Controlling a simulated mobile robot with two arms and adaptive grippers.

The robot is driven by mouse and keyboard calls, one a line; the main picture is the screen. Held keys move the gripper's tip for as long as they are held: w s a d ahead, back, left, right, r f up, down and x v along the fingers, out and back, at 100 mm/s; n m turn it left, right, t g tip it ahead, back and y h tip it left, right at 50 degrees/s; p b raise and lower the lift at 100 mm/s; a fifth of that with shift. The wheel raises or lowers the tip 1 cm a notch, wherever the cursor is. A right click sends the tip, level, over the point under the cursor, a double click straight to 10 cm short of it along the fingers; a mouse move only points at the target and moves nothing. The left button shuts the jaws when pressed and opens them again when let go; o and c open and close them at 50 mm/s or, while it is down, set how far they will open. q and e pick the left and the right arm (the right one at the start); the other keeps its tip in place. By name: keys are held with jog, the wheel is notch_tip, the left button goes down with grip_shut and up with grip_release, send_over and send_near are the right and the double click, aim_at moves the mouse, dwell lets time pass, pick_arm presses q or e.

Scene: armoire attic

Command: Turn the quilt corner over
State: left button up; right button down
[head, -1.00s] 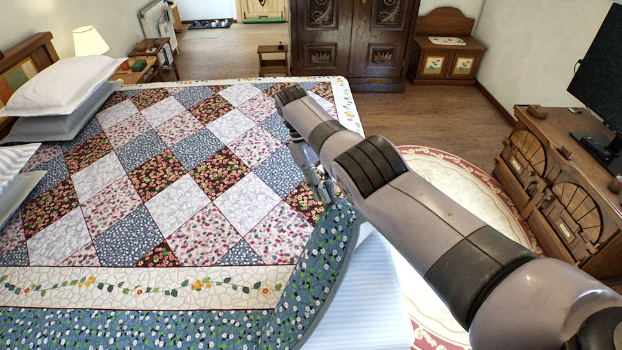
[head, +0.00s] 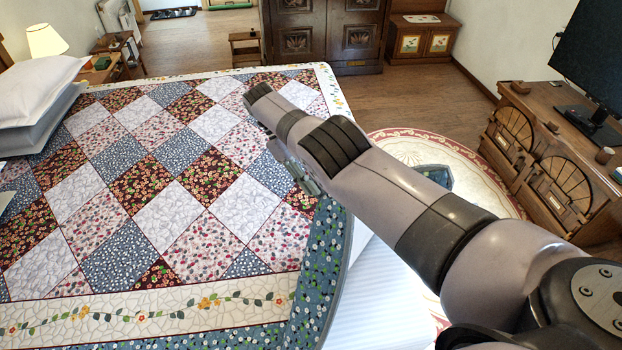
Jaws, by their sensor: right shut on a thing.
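The patchwork quilt (head: 180,215) covers the bed, with a cream floral band and a blue floral border (head: 325,255) along its near and right edges. My right gripper (head: 309,184) is over the quilt's right side, shut on the quilt by its blue border; its arm hides most of the hold. The border's dark edge curves up under the arm. A small blue floral piece (head: 435,178) shows beyond the arm, over the rug; how it joins the quilt is hidden. The white striped mattress (head: 375,290) is bare at the near right. My left gripper is out of view.
Pillows (head: 35,105) lie at the bed's left. A round rug (head: 475,175) covers floor right of the bed. A wooden cabinet (head: 545,150) with a monitor (head: 590,65) stands at the right, a dark armoire (head: 325,35) at the back.

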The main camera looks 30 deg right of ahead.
jog(key=c, duration=1.7)
grip_release()
jog(key=shift+s+f, duration=0.2)
jog(key=shift+f, duration=0.1)
jog(key=shift+o, duration=1.4)
jog(key=shift+w, duration=0.1)
jog(key=shift+r, duration=0.15)
